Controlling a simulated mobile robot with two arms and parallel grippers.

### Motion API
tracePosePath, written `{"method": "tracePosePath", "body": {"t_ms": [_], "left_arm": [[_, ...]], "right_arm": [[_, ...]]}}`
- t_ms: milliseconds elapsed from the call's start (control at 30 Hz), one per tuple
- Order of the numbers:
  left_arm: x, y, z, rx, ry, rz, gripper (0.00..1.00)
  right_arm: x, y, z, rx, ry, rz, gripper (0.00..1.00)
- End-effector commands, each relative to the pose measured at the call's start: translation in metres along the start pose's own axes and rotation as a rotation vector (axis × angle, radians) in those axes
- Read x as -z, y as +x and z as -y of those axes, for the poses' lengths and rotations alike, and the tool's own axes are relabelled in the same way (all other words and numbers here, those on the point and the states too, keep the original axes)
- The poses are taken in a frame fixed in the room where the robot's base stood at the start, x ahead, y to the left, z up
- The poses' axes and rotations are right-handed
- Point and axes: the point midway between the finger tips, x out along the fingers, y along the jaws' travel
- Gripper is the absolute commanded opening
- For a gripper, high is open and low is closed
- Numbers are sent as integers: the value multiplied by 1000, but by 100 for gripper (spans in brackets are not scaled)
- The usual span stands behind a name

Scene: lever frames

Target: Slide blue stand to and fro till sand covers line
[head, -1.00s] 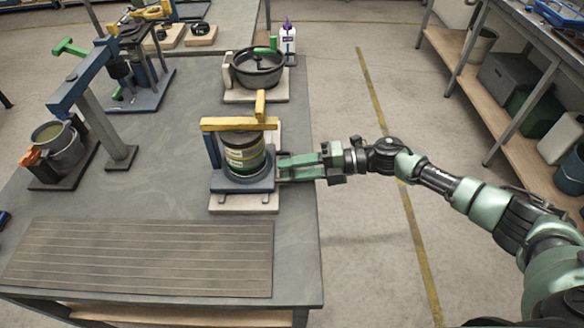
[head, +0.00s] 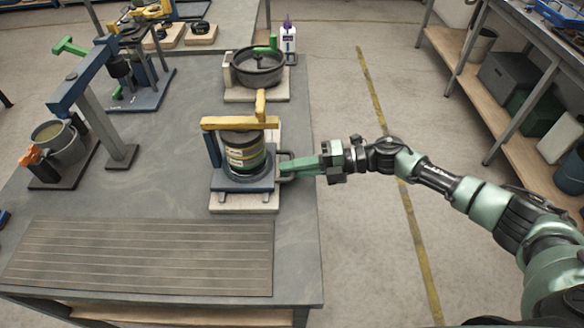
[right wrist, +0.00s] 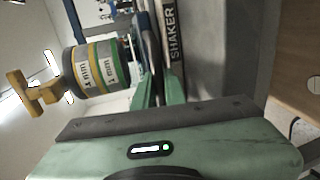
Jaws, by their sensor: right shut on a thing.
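The blue stand (head: 243,180) sits on a pale base (head: 243,203) near the right edge of the table. It carries a stack of round sieves (head: 243,153) under a yellow clamp bar (head: 238,123). My right gripper (head: 287,167) is shut on the dark handle at the stand's right side. In the right wrist view the sieve stack (right wrist: 95,70) shows mm labels, and the word SHAKER shows beside the fingers. No sand or line can be made out.
A black pan (head: 258,70) on a pale block stands behind the stand, with a white bottle (head: 288,38) near it. A grooved grey mat (head: 140,258) lies in front. A blue post frame (head: 95,110) and a bucket (head: 60,143) stand to the left.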

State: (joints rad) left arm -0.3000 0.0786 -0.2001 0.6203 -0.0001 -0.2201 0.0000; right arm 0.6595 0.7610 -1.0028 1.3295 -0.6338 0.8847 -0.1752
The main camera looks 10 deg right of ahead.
Motion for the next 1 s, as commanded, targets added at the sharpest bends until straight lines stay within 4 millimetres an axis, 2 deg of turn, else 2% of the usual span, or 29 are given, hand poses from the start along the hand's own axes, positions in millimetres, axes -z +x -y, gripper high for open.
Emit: {"method": "tracePosePath", "body": {"t_ms": [733,867,1000], "left_arm": [[0,1,1,2,1,0,100],[-1,16,1,2,1,0,100],[-4,45,1,2,1,0,100]], "right_arm": [[0,0,2,3,1,-1,0],[-13,1,7,2,-2,2,0],[-41,2,10,1,-7,4,0]]}}
